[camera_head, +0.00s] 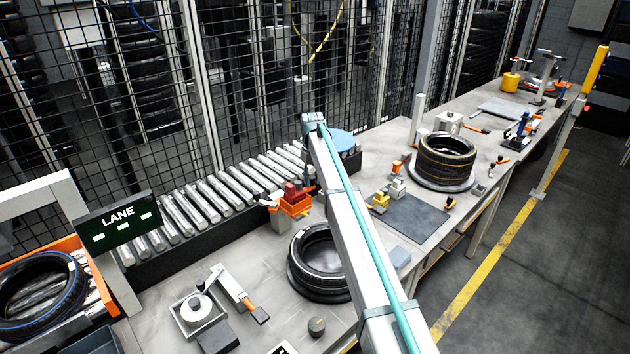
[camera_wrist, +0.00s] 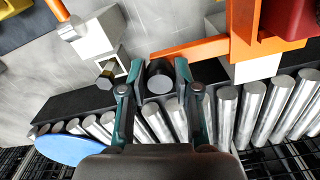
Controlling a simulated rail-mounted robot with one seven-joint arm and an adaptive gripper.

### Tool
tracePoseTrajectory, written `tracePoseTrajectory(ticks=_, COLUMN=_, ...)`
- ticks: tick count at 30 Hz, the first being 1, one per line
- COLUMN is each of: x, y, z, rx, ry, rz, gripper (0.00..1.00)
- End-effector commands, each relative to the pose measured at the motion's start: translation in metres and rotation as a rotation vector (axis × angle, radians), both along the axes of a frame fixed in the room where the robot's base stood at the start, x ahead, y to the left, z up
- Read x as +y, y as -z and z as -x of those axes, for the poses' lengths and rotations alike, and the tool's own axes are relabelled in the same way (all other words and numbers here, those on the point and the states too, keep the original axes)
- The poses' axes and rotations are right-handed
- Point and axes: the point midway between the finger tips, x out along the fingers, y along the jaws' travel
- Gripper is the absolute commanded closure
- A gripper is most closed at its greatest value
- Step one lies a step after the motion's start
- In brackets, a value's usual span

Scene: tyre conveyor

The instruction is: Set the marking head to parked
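Which part is the marking head I cannot tell for sure. An orange bracket with a red block (camera_head: 294,192) stands beside the rollers in the head view. In the wrist view the orange bracket (camera_wrist: 205,48) runs across the upper right, with the red block (camera_wrist: 296,16) at the corner. My gripper (camera_wrist: 152,80) points down over the roller edge, its teal and black fingers apart. A dark round-ended part (camera_wrist: 161,82) shows between the fingers, with a gap at the left finger. In the head view my arm hides most of the gripper.
The roller conveyor (camera_head: 215,197) runs along the mesh fence. A blue disc (camera_head: 342,141) lies close to my arm and also shows in the wrist view (camera_wrist: 70,150). A tyre (camera_head: 313,253) lies on the bench, and stacked tyres (camera_head: 446,158) stand to the right. A lane sign (camera_head: 118,218) is at left.

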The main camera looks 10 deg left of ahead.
Motion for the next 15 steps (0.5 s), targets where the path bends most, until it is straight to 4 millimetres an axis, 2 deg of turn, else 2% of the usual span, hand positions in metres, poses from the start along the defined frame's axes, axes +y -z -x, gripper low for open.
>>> tracePoseTrajectory(ticks=1, x=0.0025, y=-0.0021, z=-0.0030, rx=-0.006, ry=-0.002, rz=-0.003, gripper=0.60)
tracePoseTrajectory(ticks=4, x=0.0019, y=-0.0017, z=-0.0023, rx=-0.003, ry=-0.001, rz=-0.002, gripper=0.45)
tracePoseTrajectory(ticks=15, x=0.0006, y=-0.0040, z=-0.0009, rx=-0.001, ry=-0.001, rz=-0.001, gripper=0.45)
